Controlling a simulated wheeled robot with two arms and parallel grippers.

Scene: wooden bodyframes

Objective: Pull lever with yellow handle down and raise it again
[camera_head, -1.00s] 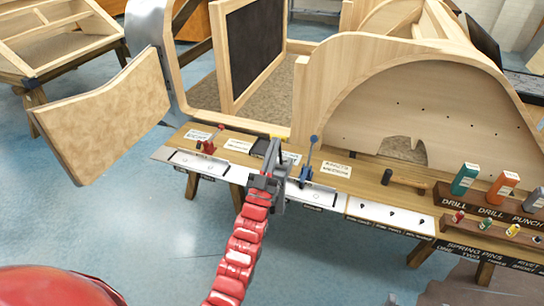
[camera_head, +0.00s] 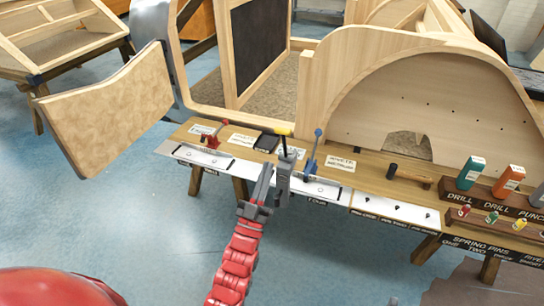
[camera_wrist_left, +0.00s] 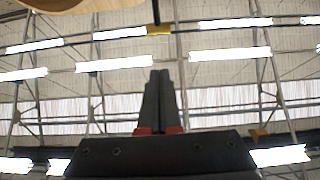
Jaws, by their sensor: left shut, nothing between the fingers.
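The yellow handle (camera_head: 284,132) tops a dark lever that stands up at the front edge of the wooden bench. It also shows in the left wrist view (camera_wrist_left: 158,29), just beyond my fingertips. My left gripper (camera_head: 286,160) points upward below the handle, in front of the lever. Its fingers (camera_wrist_left: 160,75) are closed together and empty, with a visible gap to the handle in the wrist view. The gripper hides the lower part of the lever. My right gripper is not in view.
A red lever (camera_head: 216,133) stands to the left and a blue lever (camera_head: 314,150) close to the right. A black block (camera_head: 267,142) sits beside the yellow-handled lever. Bottles (camera_head: 471,172) and small parts stand at the right. Wooden frames rise behind; the floor in front is clear.

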